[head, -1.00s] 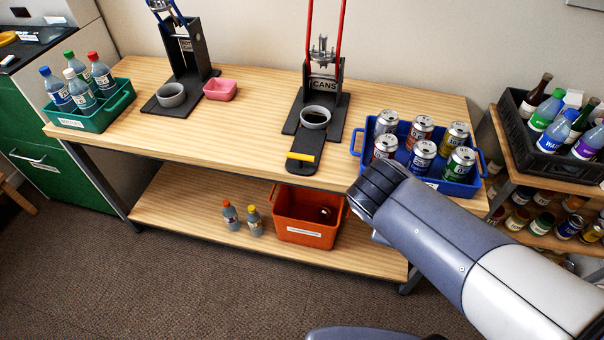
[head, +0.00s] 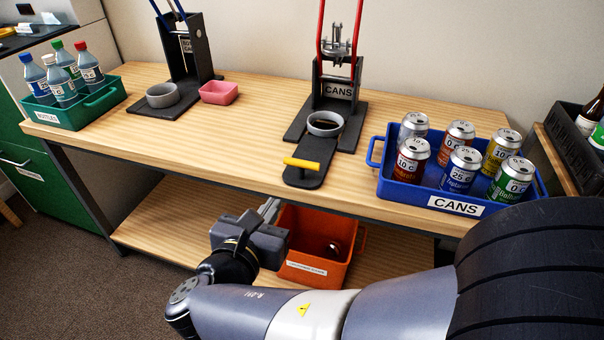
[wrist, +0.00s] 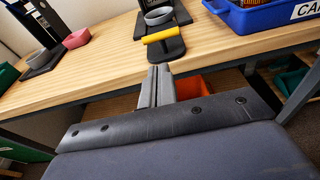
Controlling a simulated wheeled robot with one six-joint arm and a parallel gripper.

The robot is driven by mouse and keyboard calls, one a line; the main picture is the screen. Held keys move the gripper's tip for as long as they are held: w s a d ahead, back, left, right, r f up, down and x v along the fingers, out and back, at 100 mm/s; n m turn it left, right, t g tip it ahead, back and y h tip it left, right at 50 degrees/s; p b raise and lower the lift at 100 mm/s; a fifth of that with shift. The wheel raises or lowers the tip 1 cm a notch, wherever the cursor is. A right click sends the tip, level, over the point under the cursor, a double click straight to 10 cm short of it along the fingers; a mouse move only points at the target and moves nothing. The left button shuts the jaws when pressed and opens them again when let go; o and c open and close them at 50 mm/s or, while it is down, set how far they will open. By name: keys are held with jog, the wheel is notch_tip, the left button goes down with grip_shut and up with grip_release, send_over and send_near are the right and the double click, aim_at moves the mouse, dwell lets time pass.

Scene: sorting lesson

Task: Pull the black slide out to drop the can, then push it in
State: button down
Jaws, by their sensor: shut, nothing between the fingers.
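The black slide (head: 312,178) sticks out of the base of the cans press (head: 338,90) toward the table's front edge. Its yellow handle (head: 310,163) lies across it. A grey ring (head: 325,124) stands on the press base behind the handle; its inside looks dark, and I cannot tell whether a can is in it. My gripper (head: 270,208) is shut and empty, in front of the table edge, lower than the slide and to its left in the head view. In the wrist view its fingers (wrist: 160,72) point at the slide (wrist: 165,50) and handle (wrist: 160,35), apart from both.
A blue crate (head: 372,152) of cans stands right of the press. An orange bin (head: 318,217) on the lower shelf holds a small round object, partly hidden. A bottle press (head: 186,60), pink bowl (head: 219,92) and green bottle crate (head: 75,118) are left. The tabletop between is clear.

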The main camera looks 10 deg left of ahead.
aim_at(300, 165)
jog(key=b+x, duration=0.2)
jog(key=x, duration=1.1)
jog(key=shift+w+f, duration=0.15)
jog(key=shift+w, duration=0.3)
jog(key=shift+w, duration=0.1)
jog(key=x, duration=0.3)
jog(key=r+x, duration=0.1)
jog(key=x, duration=0.5)
jog(key=shift+w+r, duration=0.35)
jog(key=shift+r, duration=0.2)
jog(key=shift+w, duration=0.1)
